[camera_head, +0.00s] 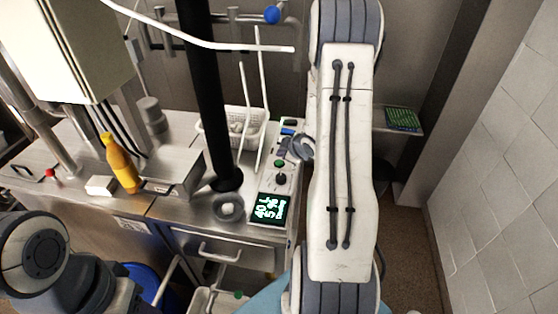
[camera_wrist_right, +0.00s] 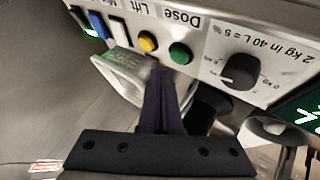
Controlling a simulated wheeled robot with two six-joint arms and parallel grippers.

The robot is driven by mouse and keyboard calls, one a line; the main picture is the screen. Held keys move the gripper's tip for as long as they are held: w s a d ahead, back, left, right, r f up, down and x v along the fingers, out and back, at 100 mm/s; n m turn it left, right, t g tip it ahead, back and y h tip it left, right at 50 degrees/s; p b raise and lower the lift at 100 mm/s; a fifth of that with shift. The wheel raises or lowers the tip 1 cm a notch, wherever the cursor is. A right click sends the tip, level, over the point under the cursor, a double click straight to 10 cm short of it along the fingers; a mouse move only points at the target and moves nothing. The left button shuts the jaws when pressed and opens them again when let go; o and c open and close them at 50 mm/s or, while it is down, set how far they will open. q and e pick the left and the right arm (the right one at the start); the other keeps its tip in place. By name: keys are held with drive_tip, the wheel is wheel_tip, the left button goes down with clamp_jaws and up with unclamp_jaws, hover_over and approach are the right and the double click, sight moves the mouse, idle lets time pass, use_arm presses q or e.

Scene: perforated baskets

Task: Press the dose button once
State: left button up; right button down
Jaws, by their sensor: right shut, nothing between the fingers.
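The control panel (camera_wrist_right: 215,35) appears upside down in the right wrist view. A green button (camera_wrist_right: 180,53) sits beside the "Dose" label, with a yellow button (camera_wrist_right: 148,41) to its left. In the head view the green button (camera_head: 279,163) is above a black knob (camera_head: 281,179). My right gripper (camera_wrist_right: 161,72) is shut and empty, its dark fingertips just below the two buttons in the wrist view. I cannot tell whether they touch the panel. My right gripper is partly hidden by its own arm in the head view. My left gripper is not in view.
A lit display (camera_head: 270,209) is at the panel's near end. A white perforated basket (camera_head: 222,133) stands left of the panel, and a black column (camera_head: 208,90) rises beside it. A yellow bottle (camera_head: 121,164) stands farther left on the steel counter.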

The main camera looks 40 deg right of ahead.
sight(281, 164)
wheel_tip(281, 164, up, 4)
drive_tip(key=p, duration=0.3)
drive_tip(key=shift+r, duration=0.15)
idle(0.6)
drive_tip(key=shift+a, duration=0.15)
drive_tip(key=s+a+r+g+b, duration=0.2)
drive_tip(key=a, duration=1)
drive_tip(key=s+a+r+g+b, duration=0.1)
drive_tip(key=s+a+g+b, duration=0.15)
drive_tip(key=a, duration=0.95)
drive_tip(key=s+a+g+y+b, duration=0.1)
drive_tip(key=s+a+g, duration=0.1)
drive_tip(key=s+a, duration=0.5)
drive_tip(key=s+a+r+g+y+b, duration=0.1)
drive_tip(key=s+a, duration=0.6)
drive_tip(key=s, duration=0.8)
drive_tip(key=shift+r+g+b, duration=0.25)
drive_tip(key=shift+g+b, duration=0.5)
drive_tip(key=shift+g, duration=0.1)
